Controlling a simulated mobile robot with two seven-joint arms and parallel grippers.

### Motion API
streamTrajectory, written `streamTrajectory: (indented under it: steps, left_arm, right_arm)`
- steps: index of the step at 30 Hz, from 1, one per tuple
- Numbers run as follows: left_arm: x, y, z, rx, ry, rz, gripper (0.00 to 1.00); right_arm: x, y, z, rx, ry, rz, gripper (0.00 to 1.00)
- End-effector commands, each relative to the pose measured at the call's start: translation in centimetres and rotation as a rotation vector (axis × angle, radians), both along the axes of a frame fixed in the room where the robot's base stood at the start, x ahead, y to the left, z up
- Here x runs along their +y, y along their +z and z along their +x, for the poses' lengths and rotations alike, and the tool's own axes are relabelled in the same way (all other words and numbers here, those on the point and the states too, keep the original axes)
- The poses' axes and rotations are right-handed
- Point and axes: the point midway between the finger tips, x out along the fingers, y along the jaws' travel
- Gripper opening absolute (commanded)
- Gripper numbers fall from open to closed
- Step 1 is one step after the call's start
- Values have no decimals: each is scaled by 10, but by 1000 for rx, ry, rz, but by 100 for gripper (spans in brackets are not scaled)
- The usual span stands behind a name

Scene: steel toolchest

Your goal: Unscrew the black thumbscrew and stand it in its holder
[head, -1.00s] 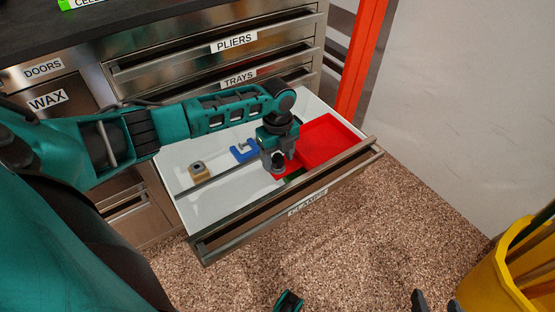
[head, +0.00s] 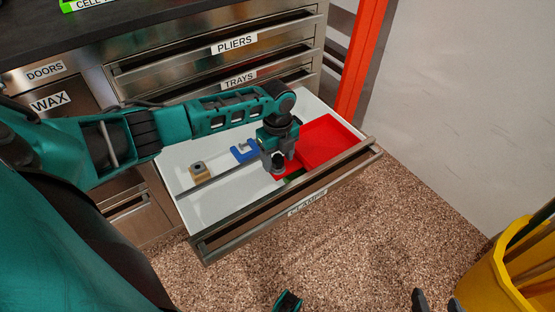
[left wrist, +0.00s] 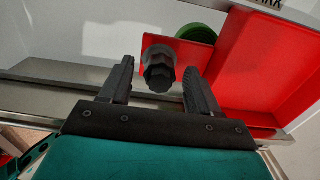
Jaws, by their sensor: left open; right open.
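The black thumbscrew (left wrist: 159,72) shows in the left wrist view as a dark ribbed knob. My left gripper (left wrist: 155,85) is open, with one finger on each side of the knob and a visible gap to each. In the head view my left gripper (head: 277,168) points down into the open drawer, at the left edge of a red tray. A tan block with a dark hole (head: 199,171), which looks like the holder, stands in the drawer's left part. My right gripper (head: 437,303) is open and empty at the bottom edge.
A red tray (head: 328,142) fills the drawer's right part. A blue clamp (head: 243,152) lies between the tan block and my left gripper. A green object (left wrist: 198,34) is partly hidden beside the thumbscrew. A metal divider (head: 225,173) runs along the white drawer floor. A yellow bin (head: 495,280) stands lower right.

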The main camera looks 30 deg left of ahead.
Motion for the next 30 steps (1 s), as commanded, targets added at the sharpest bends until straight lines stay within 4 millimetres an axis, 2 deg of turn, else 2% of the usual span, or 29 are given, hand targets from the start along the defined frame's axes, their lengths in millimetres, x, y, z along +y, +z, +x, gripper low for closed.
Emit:
streamTrajectory:
  steps: [12, 30]
  left_arm:
    - [0, 0, 0, 0, 0, 0, 61]
    - [0, 0, 0, 0, 0, 0, 3]
  right_arm:
    - [0, 4, 0, 0, 0, 0, 62]
    - [1, 5, 0, -1, -3, 5, 62]
